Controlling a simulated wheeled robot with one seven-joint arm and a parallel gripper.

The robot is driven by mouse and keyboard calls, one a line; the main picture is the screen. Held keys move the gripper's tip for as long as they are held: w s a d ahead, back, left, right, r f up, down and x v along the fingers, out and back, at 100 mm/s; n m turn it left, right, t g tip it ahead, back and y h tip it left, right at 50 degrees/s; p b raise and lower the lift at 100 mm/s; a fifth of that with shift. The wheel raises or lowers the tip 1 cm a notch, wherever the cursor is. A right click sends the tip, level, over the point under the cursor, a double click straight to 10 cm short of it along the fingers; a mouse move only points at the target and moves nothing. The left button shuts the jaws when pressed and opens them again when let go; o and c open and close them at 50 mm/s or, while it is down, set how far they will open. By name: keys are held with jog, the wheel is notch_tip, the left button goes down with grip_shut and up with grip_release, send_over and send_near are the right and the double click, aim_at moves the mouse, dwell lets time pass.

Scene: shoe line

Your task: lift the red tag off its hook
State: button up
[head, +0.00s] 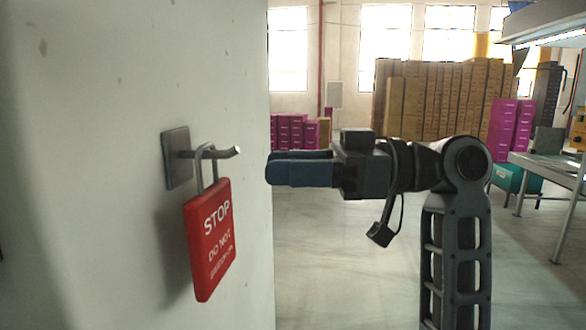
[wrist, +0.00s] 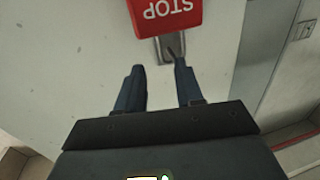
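The red tag (head: 211,240) with white STOP lettering hangs by its grey shackle (head: 208,165) on a metal hook (head: 228,153), which sticks out from a square wall plate (head: 176,158). In the wrist view the tag (wrist: 165,14) is upside down at the top edge and partly cut off, with the grey plate (wrist: 171,46) below it. My gripper (head: 270,168) is to the right of the hook in the head view, at about hook height and apart from the tag. Its two blue fingers are spread in the wrist view (wrist: 160,70), with nothing between them.
The pale wall (head: 90,120) carrying the hook fills the left of the head view. Stacked brown boxes (head: 440,100) and magenta boxes (head: 290,131) stand far behind. A metal table (head: 550,165) is at the right. The floor around my arm looks clear.

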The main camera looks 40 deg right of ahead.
aim_at(228, 154)
jog(key=p+x, duration=0.1)
jog(key=x, duration=0.6)
jog(key=shift+w+a, duration=0.15)
jog(key=shift+a, duration=0.05)
grip_shut()
jog(key=shift+r+p, duration=0.25)
jog(key=shift+p, duration=0.1)
jog(key=shift+r+p, duration=0.4)
jog(key=shift+r, duration=0.25)
dwell(0.4)
